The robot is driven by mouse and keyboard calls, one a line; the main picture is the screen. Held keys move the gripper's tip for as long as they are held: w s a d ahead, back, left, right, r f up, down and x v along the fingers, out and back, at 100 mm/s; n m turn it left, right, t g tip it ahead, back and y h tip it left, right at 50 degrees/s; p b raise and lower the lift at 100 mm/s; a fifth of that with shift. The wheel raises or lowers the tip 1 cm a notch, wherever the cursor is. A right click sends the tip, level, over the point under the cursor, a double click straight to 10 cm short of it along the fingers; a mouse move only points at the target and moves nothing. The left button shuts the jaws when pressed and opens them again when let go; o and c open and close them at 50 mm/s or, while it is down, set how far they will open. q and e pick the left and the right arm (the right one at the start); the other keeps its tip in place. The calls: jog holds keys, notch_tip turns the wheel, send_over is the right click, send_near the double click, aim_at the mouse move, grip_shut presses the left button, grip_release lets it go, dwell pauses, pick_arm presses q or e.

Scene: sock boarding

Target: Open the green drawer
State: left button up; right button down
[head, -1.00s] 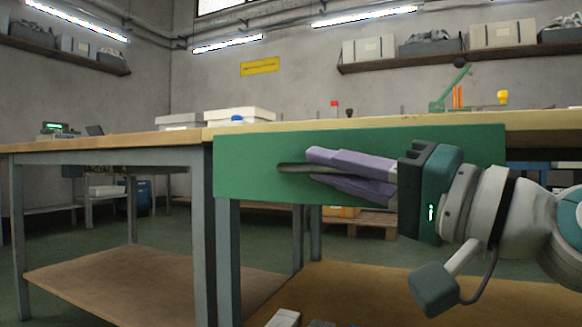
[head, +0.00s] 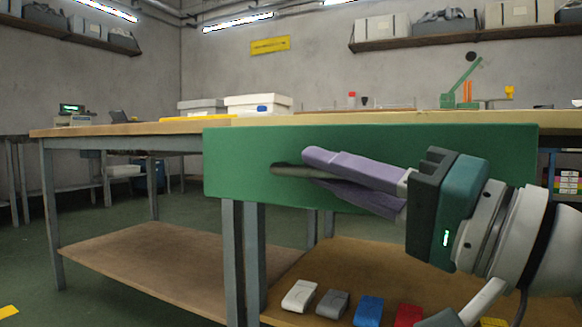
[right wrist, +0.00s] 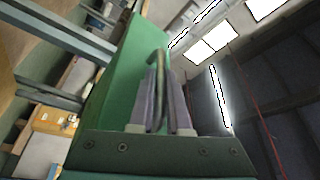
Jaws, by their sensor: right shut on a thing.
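The green drawer (head: 236,166) is under the workbench top, its front facing me. It also shows in the right wrist view (right wrist: 128,70). A dark bar handle (head: 284,169) sits on its front and shows as a curved bar in the right wrist view (right wrist: 159,62). My right gripper (head: 308,165) has its purple fingers on either side of the handle and is shut on it. Part of the handle is hidden between the fingers. The drawer front stands forward of the table legs; how far it is out I cannot tell. My left gripper is not in view.
The workbench top (head: 150,128) runs above the drawer. On the lower shelf (head: 320,265) lie grey, blue and red items (head: 368,309). White bins (head: 258,104) and a green stand (head: 462,85) are on the top.

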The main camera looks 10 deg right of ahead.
jog(key=c, duration=1.2)
grip_release()
jog(key=shift+o, duration=0.2)
jog(key=shift+s+d+f, duration=0.15)
jog(key=shift+s+d, duration=0.1)
jog(key=shift+s, duration=0.05)
jog(key=b+v, duration=0.4)
jog(key=v, duration=0.5)
jog(key=shift+b, duration=0.35)
